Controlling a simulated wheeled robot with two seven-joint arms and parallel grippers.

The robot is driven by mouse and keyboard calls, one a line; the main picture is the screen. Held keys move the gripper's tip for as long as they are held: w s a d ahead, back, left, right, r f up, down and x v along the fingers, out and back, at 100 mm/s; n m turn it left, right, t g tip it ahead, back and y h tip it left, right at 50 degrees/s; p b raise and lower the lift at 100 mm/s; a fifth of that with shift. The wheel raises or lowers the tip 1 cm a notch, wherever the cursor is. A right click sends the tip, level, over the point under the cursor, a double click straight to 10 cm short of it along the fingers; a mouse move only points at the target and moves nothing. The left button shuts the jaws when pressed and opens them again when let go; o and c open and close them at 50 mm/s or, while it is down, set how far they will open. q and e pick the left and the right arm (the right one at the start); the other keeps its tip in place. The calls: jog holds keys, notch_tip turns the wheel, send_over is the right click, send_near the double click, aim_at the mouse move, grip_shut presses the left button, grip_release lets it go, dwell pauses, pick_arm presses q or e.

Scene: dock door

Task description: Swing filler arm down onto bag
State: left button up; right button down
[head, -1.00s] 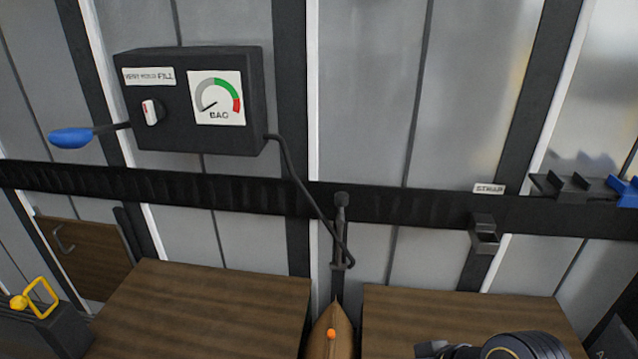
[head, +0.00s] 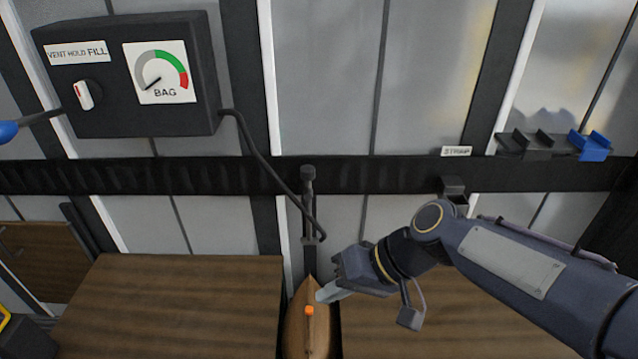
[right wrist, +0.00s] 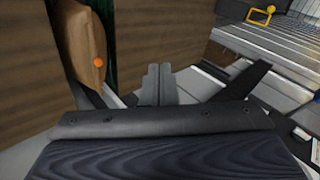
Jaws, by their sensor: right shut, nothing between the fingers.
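The filler arm (head: 308,215) is a dark upright piece with a black hose running to its lower part, standing just above and behind the bag. The bag (head: 296,335) is a brown pillow shape with an orange spot (head: 309,310) on it, in the gap between two wooden boxes. It also shows at the upper left of the right wrist view (right wrist: 84,35). My right gripper (head: 322,295) is shut and empty, its tips close to the bag's right side in the head view; I cannot tell if they touch. My left gripper is out of view.
A black control box (head: 130,122) with a gauge and a fill switch hangs on the wall at left. Wooden boxes (head: 170,305) flank the bag. A strap label (head: 456,151), a small dark holder and a rack with a blue clip (head: 590,146) are at right.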

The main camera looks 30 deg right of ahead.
jog(key=w+d+m+t+y, duration=0.2)
jog(key=w+y, duration=0.1)
jog(key=w, duration=0.5)
jog(key=m+t, duration=0.7)
jog(key=t, duration=0.2)
send_near(319, 183)
notch_tip(319, 183, up, 2)
jog(key=s, duration=0.2)
jog(key=shift+s+a+r+n, duration=0.2)
jog(key=shift+a+n, duration=0.1)
jog(key=shift+a, duration=0.2)
jog(key=p+x, duration=0.1)
jog(key=x, duration=0.3)
jog(key=p+x, duration=0.1)
jog(key=x, duration=0.3)
jog(key=shift+w+a+f, duration=0.15)
jog(key=shift+w+a, duration=0.1)
jog(key=shift+w, duration=0.1)
jog(key=shift+w+a, duration=0.3)
jog(key=shift+w, duration=0.2)
jog(key=shift+f, duration=0.1)
